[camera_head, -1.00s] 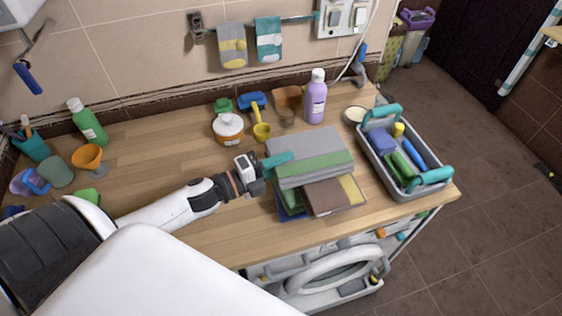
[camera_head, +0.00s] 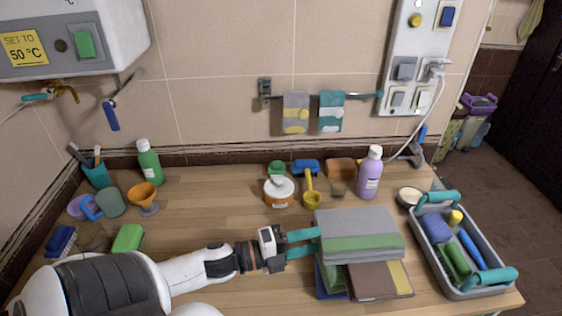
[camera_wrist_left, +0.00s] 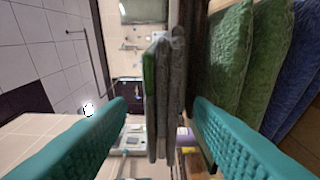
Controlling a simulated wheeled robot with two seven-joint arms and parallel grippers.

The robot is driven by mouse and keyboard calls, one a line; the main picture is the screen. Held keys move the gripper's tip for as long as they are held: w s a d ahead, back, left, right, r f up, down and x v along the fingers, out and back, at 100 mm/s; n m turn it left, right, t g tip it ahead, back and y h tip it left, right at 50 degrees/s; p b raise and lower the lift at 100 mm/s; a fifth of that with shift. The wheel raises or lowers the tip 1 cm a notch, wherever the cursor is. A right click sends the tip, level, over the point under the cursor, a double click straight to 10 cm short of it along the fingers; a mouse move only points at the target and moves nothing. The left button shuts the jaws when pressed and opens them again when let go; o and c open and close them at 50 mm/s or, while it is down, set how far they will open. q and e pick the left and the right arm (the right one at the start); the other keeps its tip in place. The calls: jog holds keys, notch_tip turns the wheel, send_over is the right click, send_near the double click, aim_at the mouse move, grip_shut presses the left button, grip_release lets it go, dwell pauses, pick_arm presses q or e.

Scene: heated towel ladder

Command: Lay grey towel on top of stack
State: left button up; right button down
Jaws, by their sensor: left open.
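The grey towel (camera_head: 360,224), folded flat with a green band across it, lies on top of the stack (camera_head: 378,281) at the right of the counter. The stack below shows brown, yellow, green and blue folded layers. My left gripper (camera_head: 314,242) is open at the towel's left edge, its teal fingers spread one above the other. In the left wrist view, the grey towel's folded edge (camera_wrist_left: 165,95) shows between the spread fingers, clear of both. Green and blue layers (camera_wrist_left: 232,55) show at the right there. My right gripper is not in view.
A grey caddy (camera_head: 456,292) with teal handles stands right of the stack. Two small towels hang on a wall rail (camera_head: 357,95).

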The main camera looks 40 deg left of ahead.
pick_arm(q)
jog(key=b+v, duration=0.1)
jog(key=v, duration=0.6)
dwell(0.4)
